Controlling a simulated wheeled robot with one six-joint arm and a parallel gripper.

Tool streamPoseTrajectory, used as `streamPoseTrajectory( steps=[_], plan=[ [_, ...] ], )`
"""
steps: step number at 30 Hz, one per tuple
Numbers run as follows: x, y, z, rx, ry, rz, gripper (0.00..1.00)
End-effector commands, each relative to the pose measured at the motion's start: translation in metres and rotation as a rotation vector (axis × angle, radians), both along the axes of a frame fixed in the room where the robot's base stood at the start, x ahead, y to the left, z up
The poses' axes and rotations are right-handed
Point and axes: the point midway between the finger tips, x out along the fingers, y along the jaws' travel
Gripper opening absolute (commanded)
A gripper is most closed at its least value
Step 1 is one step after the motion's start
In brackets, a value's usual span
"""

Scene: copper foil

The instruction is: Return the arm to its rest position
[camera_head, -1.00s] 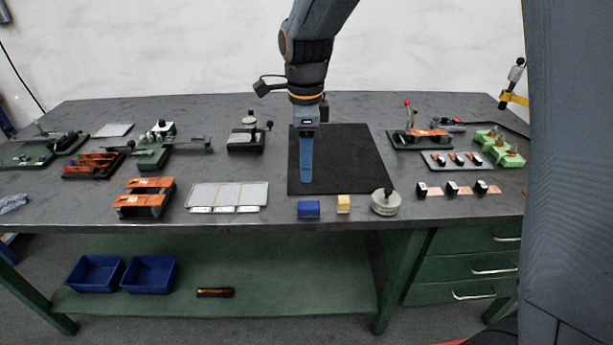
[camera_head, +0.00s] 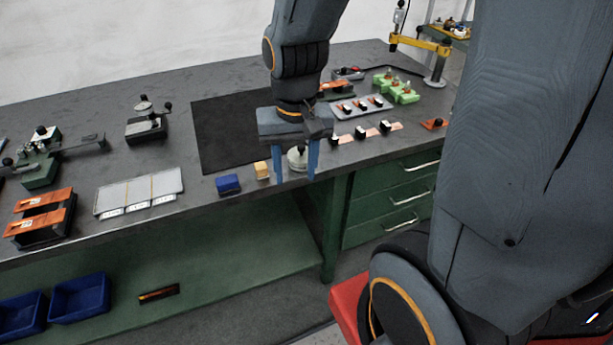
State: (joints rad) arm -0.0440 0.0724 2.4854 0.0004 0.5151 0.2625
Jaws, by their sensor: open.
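My gripper (camera_head: 296,178) points down at the front edge of the workbench, in the middle of the head view. Its two blue fingers are apart, with nothing held between them. A round light-grey disc-shaped piece (camera_head: 298,155) shows behind and between the fingers, partly hidden. My arm comes down from the top of the view and hides the right part of the black mat (camera_head: 222,135).

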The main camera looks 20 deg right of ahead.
Motion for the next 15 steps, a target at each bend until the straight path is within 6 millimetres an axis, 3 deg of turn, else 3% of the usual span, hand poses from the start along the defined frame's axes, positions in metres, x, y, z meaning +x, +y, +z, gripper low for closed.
streamPoseTrajectory(
  steps=[6,15],
  plan=[
    [-0.023,-0.014,-0.007,-0.017,-0.011,0.198,0.43],
    [-0.025,-0.015,-0.008,-0.020,-0.011,0.225,0.43]
  ],
)
